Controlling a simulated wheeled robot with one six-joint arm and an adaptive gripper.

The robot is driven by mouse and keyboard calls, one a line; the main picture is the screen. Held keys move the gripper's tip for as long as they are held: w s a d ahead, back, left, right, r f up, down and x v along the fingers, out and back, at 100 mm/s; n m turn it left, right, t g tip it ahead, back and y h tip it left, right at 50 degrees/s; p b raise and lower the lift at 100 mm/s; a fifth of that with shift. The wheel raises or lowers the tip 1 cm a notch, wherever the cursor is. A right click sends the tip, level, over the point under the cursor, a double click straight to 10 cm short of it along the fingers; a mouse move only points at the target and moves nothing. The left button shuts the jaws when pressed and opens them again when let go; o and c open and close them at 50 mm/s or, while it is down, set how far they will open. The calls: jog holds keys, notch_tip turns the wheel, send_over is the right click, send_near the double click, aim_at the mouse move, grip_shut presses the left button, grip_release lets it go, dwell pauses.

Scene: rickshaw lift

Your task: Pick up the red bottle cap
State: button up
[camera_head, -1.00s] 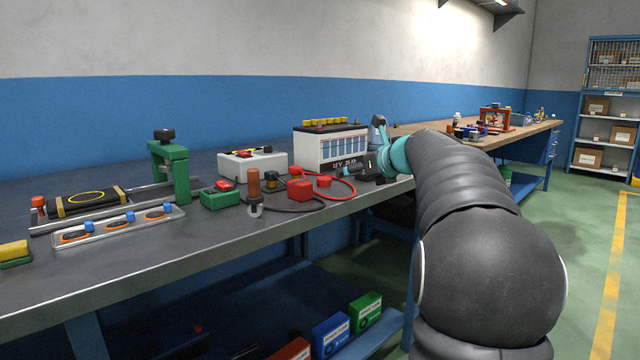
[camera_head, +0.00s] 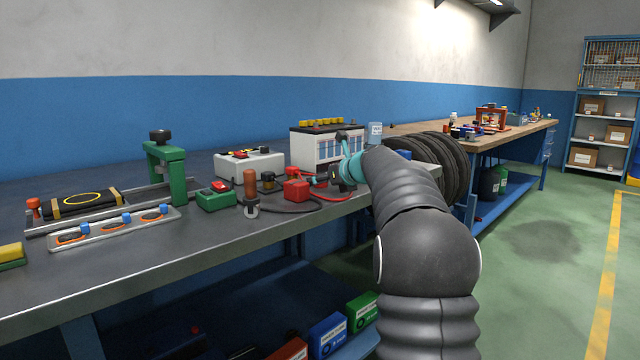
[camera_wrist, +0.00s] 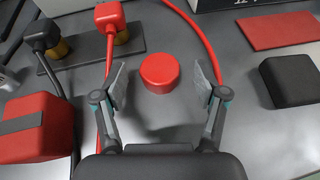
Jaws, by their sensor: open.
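The red bottle cap (camera_wrist: 159,72) is a short round red disc lying on the grey metal bench top (camera_wrist: 165,135) in the wrist view. My gripper (camera_wrist: 160,80) is open, with its two fingers apart to the left and right of the cap. I cannot tell the exact height of the fingers above the bench. Nothing is between the fingers but the cap's area. In the head view my gripper (camera_head: 335,178) is at the bench's front, in front of the battery, and hides the cap there.
A red cable (camera_wrist: 190,22) curves behind and right of the cap. A red box (camera_wrist: 37,127) stands at left, a black block (camera_wrist: 290,80) and a flat red piece (camera_wrist: 280,30) at right. The battery (camera_head: 312,148) stands behind.

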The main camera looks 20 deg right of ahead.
jog(key=shift+w+a+f, duration=0.1)
jog(key=shift+w, duration=0.15)
jog(key=c, duration=0.8)
jog(key=shift+c, duration=0.2)
jog(key=shift+r, duration=0.55)
jog(key=r, duration=0.1)
jog(key=r+p, duration=0.2)
jog(key=shift+d+r, duration=0.3)
jog(key=shift+r, duration=0.1)
jog(key=d+r, duration=0.3)
jog(key=d, duration=0.2)
jog(key=w+d+r+p, duration=0.1)
jog(key=d+r, duration=0.2)
jog(key=d, duration=0.3)
jog(key=shift+w, duration=0.3)
